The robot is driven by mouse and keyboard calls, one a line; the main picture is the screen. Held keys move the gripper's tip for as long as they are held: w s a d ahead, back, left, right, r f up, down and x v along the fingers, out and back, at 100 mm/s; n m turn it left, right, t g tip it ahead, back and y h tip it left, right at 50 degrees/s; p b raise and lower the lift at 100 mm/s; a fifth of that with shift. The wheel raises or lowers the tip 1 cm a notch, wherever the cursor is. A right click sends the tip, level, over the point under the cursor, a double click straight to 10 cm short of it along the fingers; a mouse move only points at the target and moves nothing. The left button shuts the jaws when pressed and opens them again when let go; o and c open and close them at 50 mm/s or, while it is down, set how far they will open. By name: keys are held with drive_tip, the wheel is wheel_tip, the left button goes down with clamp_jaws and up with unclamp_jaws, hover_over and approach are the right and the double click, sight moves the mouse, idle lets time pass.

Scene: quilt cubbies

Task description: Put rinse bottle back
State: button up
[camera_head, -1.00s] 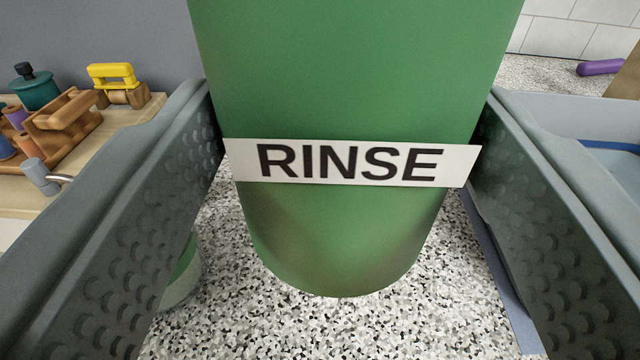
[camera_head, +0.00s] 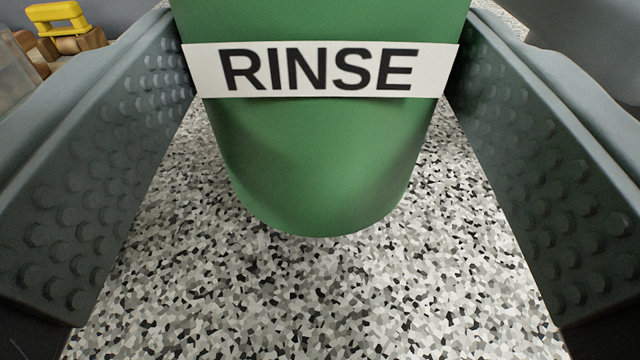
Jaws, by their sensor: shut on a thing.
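The rinse bottle (camera_head: 315,150) is a green cylinder with a white label reading RINSE. It fills the upper middle of the camera view, and its top is cut off by the upper edge. My gripper (camera_head: 322,70) has its two grey, dimpled fingers on either side of the bottle, shut on it at about label height. The bottle's rounded lower end shows below the fingertips over a speckled surface. I cannot tell whether it touches that surface.
The black, white and grey speckled surface (camera_head: 320,290) is bare in front of the bottle. A yellow-handled wooden object (camera_head: 58,20) stands at the upper left, with a clear container edge (camera_head: 14,65) beside it. A grey shape (camera_head: 590,45) is at the upper right.

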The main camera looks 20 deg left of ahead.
drive_tip(key=shift+f, duration=1.3)
drive_tip(key=shift+f, duration=0.15)
drive_tip(key=o, duration=1.3)
drive_tip(key=shift+c, duration=0.2)
drive_tip(key=v, duration=1.2)
